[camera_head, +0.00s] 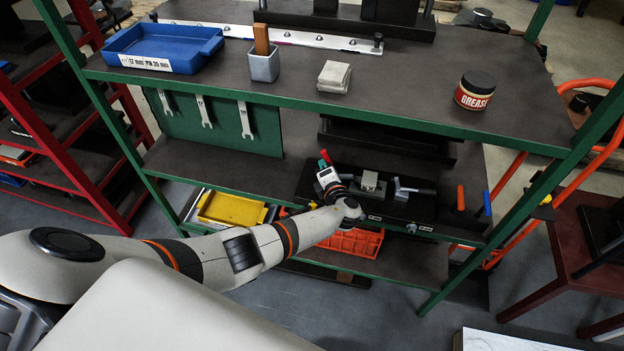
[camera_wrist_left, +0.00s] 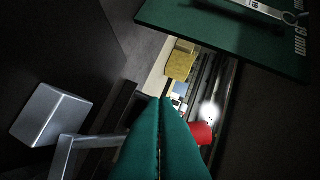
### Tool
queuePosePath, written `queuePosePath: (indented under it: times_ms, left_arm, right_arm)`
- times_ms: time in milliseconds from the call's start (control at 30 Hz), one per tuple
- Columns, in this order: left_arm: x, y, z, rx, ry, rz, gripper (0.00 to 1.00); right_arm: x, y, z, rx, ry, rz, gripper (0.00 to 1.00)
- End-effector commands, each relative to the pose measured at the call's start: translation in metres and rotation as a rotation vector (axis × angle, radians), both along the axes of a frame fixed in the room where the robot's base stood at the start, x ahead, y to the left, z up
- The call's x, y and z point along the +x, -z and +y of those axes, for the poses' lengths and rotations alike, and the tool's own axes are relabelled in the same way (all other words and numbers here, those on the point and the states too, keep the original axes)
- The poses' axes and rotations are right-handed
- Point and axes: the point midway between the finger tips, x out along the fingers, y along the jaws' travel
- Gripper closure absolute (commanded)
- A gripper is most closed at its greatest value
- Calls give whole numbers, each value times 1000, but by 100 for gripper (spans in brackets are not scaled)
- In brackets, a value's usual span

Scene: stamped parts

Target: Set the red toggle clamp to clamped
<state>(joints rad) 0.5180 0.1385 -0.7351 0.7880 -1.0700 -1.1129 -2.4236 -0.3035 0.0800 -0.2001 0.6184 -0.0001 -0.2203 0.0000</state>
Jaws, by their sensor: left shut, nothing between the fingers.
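The red toggle clamp shows only as a small red handle tip (camera_head: 325,154) on the middle shelf in the head view. In the left wrist view its red grip (camera_wrist_left: 201,133) lies just right of my fingers, partly hidden by them. My left gripper (camera_head: 322,164) is at the handle, with its green fingers shut together and empty. The fingers fill the lower middle of the left wrist view (camera_wrist_left: 165,105). I cannot tell whether they touch the red grip. The clamp's base is mostly hidden by my arm and gripper. My right gripper is not in view.
Beside the clamp is a metal fixture (camera_head: 370,182) and a grey-handled lever (camera_head: 407,190). The upper shelf (camera_head: 400,95) overhangs the spot, and wrenches (camera_head: 204,112) hang on a green panel to the left.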

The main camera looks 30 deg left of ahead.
Motion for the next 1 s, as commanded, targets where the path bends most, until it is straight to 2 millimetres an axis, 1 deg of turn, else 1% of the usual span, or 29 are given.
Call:
queuePosePath:
  times_ms: [200,500,1000]
  left_arm:
    - [3,-6,-9,132,1,31,100]
    - [4,-7,-15,124,1,30,100]
    - [4,-7,-16,122,0,30,100]
  right_arm:
    - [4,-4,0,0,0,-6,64]
    - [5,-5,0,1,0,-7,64]
    - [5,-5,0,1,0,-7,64]
